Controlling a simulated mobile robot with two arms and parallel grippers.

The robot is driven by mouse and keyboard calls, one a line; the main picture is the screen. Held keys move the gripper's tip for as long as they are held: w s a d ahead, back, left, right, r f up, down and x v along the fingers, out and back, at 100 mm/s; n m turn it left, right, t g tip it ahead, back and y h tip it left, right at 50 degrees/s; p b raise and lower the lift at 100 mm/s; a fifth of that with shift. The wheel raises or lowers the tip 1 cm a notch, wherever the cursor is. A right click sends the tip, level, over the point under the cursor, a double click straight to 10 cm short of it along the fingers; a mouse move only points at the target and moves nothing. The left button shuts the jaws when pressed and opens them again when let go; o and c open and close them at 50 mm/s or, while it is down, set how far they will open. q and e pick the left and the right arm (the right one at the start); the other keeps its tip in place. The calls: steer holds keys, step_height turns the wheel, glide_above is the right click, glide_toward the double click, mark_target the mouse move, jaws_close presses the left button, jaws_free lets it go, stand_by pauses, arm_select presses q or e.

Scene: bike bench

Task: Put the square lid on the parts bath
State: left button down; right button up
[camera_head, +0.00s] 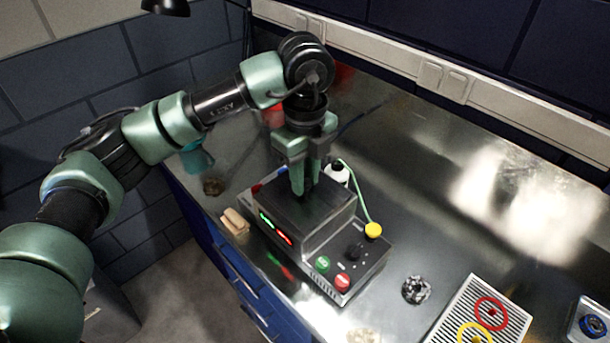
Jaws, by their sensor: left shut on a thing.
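The parts bath (262,231) is a dark grey box with a lit red and green display and a lower panel of coloured buttons on its right. The dark square lid (318,207) lies flat at the top of the bath. My left gripper (304,188) points down over the lid and is shut on it, near its middle. The fingers hide the handle, and I cannot tell whether the lid is fully seated on the rim. My right gripper is out of view.
A white bottle (337,172) stands close behind the bath, and a green cable runs to a yellow knob (373,230). A wooden block (235,222) lies at the left. A striped tray (468,318) is at the front right.

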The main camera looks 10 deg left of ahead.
arm_select(q)
steer(key=shift+f+b, duration=0.45)
steer(key=shift+f, duration=0.1)
steer(key=c, duration=1.1)
jaws_free()
